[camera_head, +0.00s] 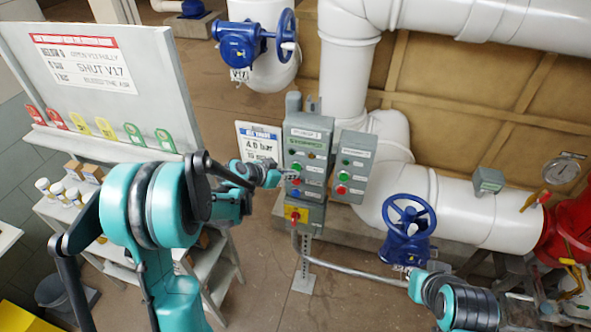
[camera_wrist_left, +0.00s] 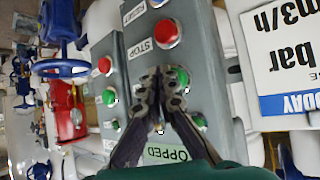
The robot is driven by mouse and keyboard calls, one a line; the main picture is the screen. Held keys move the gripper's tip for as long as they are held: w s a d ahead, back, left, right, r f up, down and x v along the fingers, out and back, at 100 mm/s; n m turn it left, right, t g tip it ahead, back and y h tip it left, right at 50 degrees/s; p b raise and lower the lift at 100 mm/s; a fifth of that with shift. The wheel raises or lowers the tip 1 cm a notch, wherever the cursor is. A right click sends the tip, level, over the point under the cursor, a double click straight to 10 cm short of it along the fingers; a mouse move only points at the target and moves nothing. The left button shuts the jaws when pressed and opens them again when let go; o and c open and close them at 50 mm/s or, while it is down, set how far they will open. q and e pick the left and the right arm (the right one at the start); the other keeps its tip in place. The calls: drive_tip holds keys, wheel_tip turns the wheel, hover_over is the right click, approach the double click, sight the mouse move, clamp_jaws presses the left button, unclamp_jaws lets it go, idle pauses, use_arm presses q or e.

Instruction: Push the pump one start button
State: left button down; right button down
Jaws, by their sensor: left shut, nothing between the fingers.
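A grey control box (camera_head: 306,150) stands on a post in the head view, with several buttons on its face. My left gripper (camera_head: 288,173) is shut and empty, its tip at the box front. In the left wrist view the shut fingertips (camera_wrist_left: 163,78) are close to the box face, overlapping a green button (camera_wrist_left: 181,76); whether they touch it I cannot tell. A red button (camera_wrist_left: 167,33) beside a STOP label sits above it in that view. No pump number is readable. My right gripper (camera_head: 412,275) is at the lower right, its fingers unclear.
A second button box (camera_head: 352,166) stands beside the first. A yellow and red switch (camera_head: 296,215) is below. A pressure sign (camera_head: 258,140) stands left of the box. A blue handwheel (camera_head: 409,215), white pipes (camera_head: 470,208) and a signboard (camera_head: 110,85) surround the area.

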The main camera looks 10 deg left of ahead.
use_arm(q)
drive_tip(key=shift+w, duration=0.45)
idle(0.4)
drive_tip(key=shift+s, duration=0.15)
drive_tip(key=shift+s+b, duration=0.35)
drive_tip(key=shift+s, duration=0.4)
drive_tip(key=shift+s+a+b, duration=0.1)
drive_tip(key=shift+s+b, duration=0.25)
drive_tip(key=shift+s, duration=2.15)
